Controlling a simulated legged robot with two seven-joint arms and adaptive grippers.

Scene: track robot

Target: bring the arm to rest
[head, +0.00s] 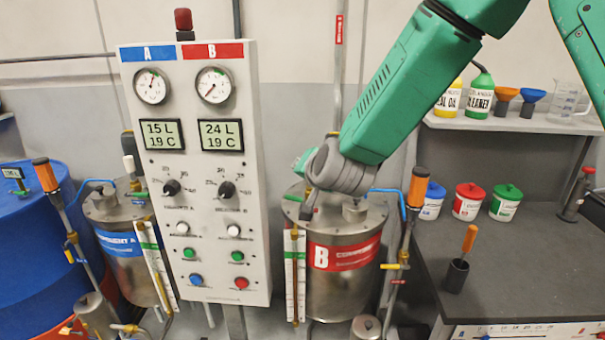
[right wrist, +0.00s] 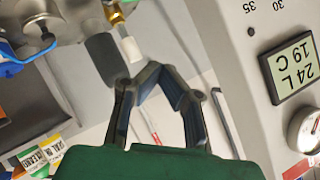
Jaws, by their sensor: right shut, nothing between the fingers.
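My green right arm comes in from the upper right in the head view, and its grey wrist hangs in front of steel tank B (head: 345,275), just right of the control panel (head: 195,225). The right gripper is mostly hidden behind the wrist there. In the right wrist view the right gripper (right wrist: 153,72) has its dark fingers meeting at the tips, with nothing held. The panel (right wrist: 240,60) shows upside down at the right of that view, apart from the fingers. My left gripper is in neither view.
Tank A (head: 125,265) and a blue drum (head: 35,250) stand at the left. An orange-handled lever (head: 417,190) rises right of tank B. A shelf (head: 500,122) above holds bottles and funnels.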

